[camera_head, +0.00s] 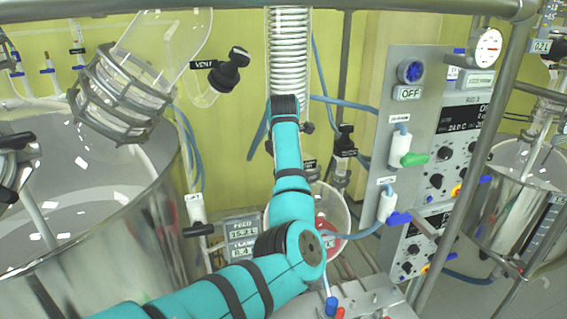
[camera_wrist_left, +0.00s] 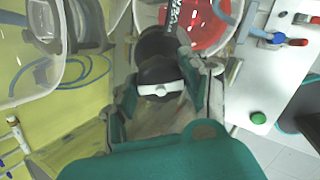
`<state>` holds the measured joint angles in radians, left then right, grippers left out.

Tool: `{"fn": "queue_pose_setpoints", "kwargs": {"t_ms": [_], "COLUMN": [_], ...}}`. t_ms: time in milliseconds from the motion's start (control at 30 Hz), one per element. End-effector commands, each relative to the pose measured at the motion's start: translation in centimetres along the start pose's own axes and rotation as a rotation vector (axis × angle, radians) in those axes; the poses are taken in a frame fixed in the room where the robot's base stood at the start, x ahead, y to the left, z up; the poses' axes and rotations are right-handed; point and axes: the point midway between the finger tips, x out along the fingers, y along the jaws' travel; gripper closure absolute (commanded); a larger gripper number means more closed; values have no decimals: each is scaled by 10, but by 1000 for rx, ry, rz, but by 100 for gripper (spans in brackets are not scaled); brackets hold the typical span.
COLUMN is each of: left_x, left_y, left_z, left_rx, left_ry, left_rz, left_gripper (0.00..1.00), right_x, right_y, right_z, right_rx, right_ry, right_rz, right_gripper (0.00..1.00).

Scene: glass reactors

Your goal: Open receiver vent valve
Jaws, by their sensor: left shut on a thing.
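My left gripper (camera_wrist_left: 163,88) is shut on a black valve knob (camera_wrist_left: 158,66) with a white band in the left wrist view, one finger on each side. A black tag (camera_wrist_left: 176,14) with white lettering, partly readable as "RECEIVER", hangs just beyond it. In the head view my teal left arm reaches up the middle, and its fingers and the held knob are hidden. A label reading VENT (camera_head: 204,64) sits beside another black knob (camera_head: 231,70) on glassware at upper left, apart from the arm. My right gripper is not in view.
A steel vessel (camera_head: 150,225) fills the left. A glass coil column (camera_head: 290,50) rises behind my arm. A white bucket (camera_head: 340,205) with red inside stands behind the forearm. A control panel (camera_head: 405,115) with valves and blue hoses stands right of the arm.

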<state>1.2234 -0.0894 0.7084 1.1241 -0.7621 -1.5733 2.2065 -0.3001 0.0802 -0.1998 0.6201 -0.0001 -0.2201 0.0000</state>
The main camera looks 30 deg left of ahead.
Motion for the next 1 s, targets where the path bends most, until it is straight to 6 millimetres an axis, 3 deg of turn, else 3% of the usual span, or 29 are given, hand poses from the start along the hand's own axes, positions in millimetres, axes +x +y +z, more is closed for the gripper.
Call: {"fn": "queue_pose_setpoints", "kwargs": {"t_ms": [600,1000], "left_x": [-1,-1], "left_y": [2,3], "left_z": [0,0], "left_rx": [-558,-766], "left_ry": [-3,-3], "left_rz": [-71,-98], "left_gripper": [86,86], "right_x": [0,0], "right_y": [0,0], "right_z": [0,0], "right_rx": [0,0], "right_ry": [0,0], "right_rz": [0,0], "right_gripper": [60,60]}}
